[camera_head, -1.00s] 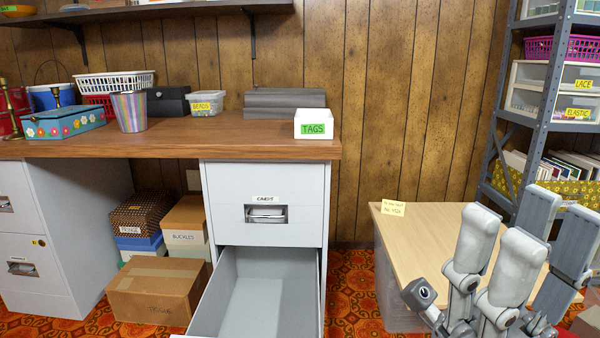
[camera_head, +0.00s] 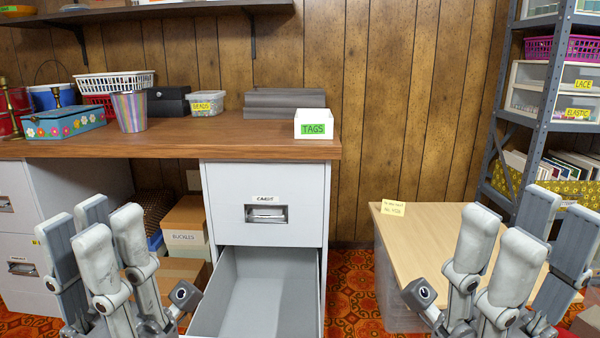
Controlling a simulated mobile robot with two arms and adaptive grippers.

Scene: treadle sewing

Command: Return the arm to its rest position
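My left gripper (camera_head: 100,228) is in the lower left of the head view, fingers pointing up, open and empty. It stands in front of the left cabinet and the boxes under the desk, partly hiding them. My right gripper (camera_head: 514,232) is in the lower right, fingers up, open and empty, in front of the light wooden table top (camera_head: 421,238). Neither gripper touches anything that I can see. The lower parts of both arms are cut off by the frame.
An open, empty-looking drawer (camera_head: 262,290) juts out of the grey filing cabinet (camera_head: 228,213) between my grippers. A white TAGS box (camera_head: 313,116) sits on the wooden desk (camera_head: 240,143). A metal shelf (camera_head: 543,110) stands at the right. Patterned carpet shows between drawer and table.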

